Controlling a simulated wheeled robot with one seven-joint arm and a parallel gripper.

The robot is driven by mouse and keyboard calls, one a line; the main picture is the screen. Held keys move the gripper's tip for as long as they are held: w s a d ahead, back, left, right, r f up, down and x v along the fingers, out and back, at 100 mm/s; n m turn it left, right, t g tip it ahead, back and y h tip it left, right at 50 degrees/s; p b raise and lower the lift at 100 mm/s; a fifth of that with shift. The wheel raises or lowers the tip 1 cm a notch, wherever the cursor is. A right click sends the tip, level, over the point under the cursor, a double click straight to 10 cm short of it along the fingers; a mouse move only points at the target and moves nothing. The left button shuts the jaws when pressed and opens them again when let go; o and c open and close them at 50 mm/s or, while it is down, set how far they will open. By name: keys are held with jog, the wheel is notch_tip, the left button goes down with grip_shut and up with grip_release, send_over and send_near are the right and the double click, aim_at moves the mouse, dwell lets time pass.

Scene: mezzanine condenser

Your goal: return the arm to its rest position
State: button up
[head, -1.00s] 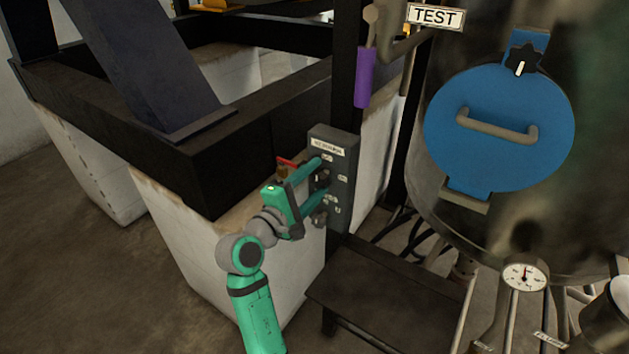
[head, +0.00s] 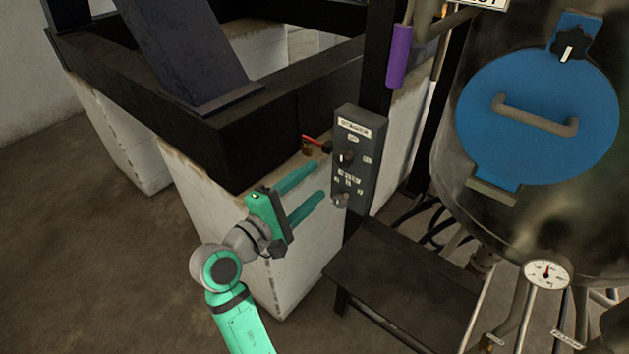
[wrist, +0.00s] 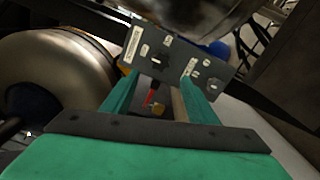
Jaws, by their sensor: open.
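My gripper (head: 312,190) is green with two long parallel fingers. In the head view it is open and empty, left of the grey control box (head: 356,172) and pointing toward it. A gap shows between the fingertips and the box face. The box carries a label strip, small knobs and small labels. In the wrist view both fingers (wrist: 160,92) are spread apart with the control box (wrist: 185,62) beyond them. A red-handled valve (head: 313,142) is behind the box's left edge; its red handle (wrist: 151,97) also shows between the fingers in the wrist view.
A black beam frame (head: 240,145) on white blocks stands behind my arm. A dark low table (head: 405,290) is below the box. At right are a tank with a blue round hatch (head: 535,125) and a gauge (head: 546,273). Open floor (head: 100,270) lies at left.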

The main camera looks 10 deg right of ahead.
dwell(0.3)
jog(key=s+a+f+n+t+y, duration=0.1)
jog(key=a+f+t+y, duration=0.15)
jog(key=f, duration=0.45)
jog(key=s+a+f+n+t+y, duration=0.1)
jog(key=f+y, duration=0.2)
jog(key=f, duration=0.5)
jog(key=s+a+f+m+y, duration=0.2)
jog(key=s+a+f+y, duration=0.3)
jog(key=s+f, duration=0.65)
jog(key=s+a+f+m+y, duration=0.1)
jog(key=s+f+m+y, duration=0.1)
jog(key=s, duration=0.4)
jog(key=s+a+f+m+y, duration=0.1)
jog(key=s+a+m, duration=0.1)
jog(key=s, duration=0.4)
jog(key=s+r+m, duration=0.4)
jog(key=s+m, duration=0.2)
jog(key=s, duration=0.7)
jog(key=shift+s+d+m+t+y, duration=0.2)
jog(key=shift+d+m+t+y, duration=0.15)
jog(key=shift+d+m+t, duration=0.1)
